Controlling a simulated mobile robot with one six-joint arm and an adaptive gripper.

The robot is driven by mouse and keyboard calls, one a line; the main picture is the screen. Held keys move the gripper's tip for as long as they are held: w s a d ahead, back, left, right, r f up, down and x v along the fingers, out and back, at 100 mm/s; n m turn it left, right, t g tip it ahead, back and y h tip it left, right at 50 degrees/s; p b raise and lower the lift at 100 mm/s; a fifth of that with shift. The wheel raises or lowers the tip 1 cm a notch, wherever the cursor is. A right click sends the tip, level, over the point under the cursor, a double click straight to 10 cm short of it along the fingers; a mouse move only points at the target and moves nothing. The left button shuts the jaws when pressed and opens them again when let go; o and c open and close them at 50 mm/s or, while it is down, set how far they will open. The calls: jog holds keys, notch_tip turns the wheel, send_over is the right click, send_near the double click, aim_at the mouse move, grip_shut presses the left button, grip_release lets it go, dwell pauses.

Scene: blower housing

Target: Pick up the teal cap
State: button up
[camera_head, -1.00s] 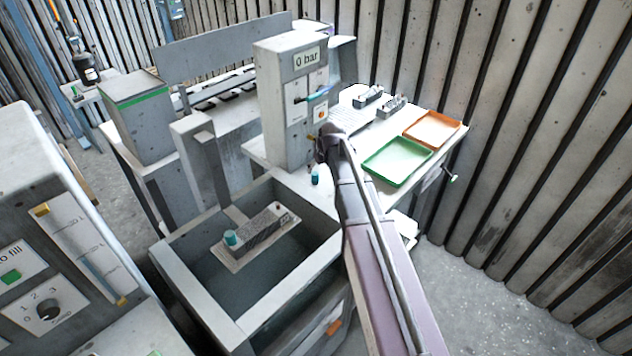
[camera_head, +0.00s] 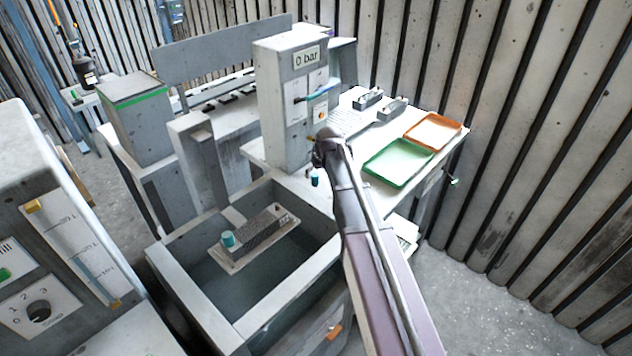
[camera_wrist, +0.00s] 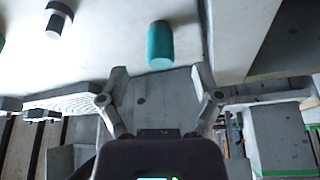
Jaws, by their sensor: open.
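A small teal cap (camera_head: 315,179) stands on the pale bench beside the gauge column. In the wrist view a teal cylinder (camera_wrist: 160,45) lies just beyond my gripper (camera_wrist: 160,75), roughly centred between the fingers. The fingers are spread open with nothing between them, and the cylinder looks apart from them. In the head view my arm reaches to the bench near the cap, but its fingers are hidden. A second teal piece (camera_head: 228,239) sits on one end of a grey block (camera_head: 262,232) over the tank.
The gauge column (camera_head: 288,130) reads 0 bar and stands close behind the cap. A green tray (camera_head: 398,163) and an orange tray (camera_head: 433,131) lie to the right. An open tank (camera_head: 190,290) is in front. A dark-banded white cylinder (camera_wrist: 57,20) is near the gripper.

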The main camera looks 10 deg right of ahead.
aim_at(316, 175)
jog(key=shift+b+x, duration=1.1)
jog(key=shift+x, duration=0.45)
jog(key=shift+r, duration=0.1)
jog(key=c, duration=1)
